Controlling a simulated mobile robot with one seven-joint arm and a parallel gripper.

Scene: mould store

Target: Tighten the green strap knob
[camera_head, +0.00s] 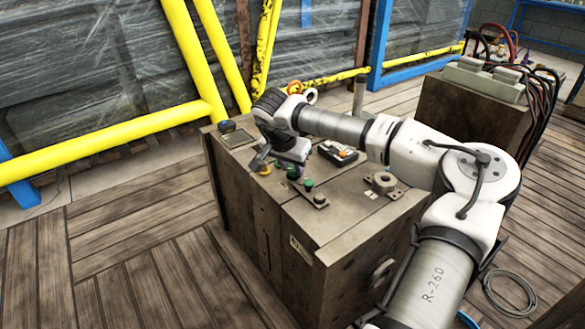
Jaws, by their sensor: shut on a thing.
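Two green knobs show on top of the wooden box (310,232) in the head view. One green knob (293,172) is right under my gripper (290,164), partly covered by it. The other green knob (308,185) stands upright on a small metal plate just to the right and nearer, clear of the jaws. My gripper points down at the box top and appears shut on the first green knob. The fingertips are small and partly hidden, so the exact contact is hard to see.
A red and yellow knob (265,169) sits left of my gripper. A small tray of parts (338,153), a grey round fitting (383,182) and a dark device (235,134) share the box top. Yellow rails (110,137) stand behind. Plank floor lies open at left.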

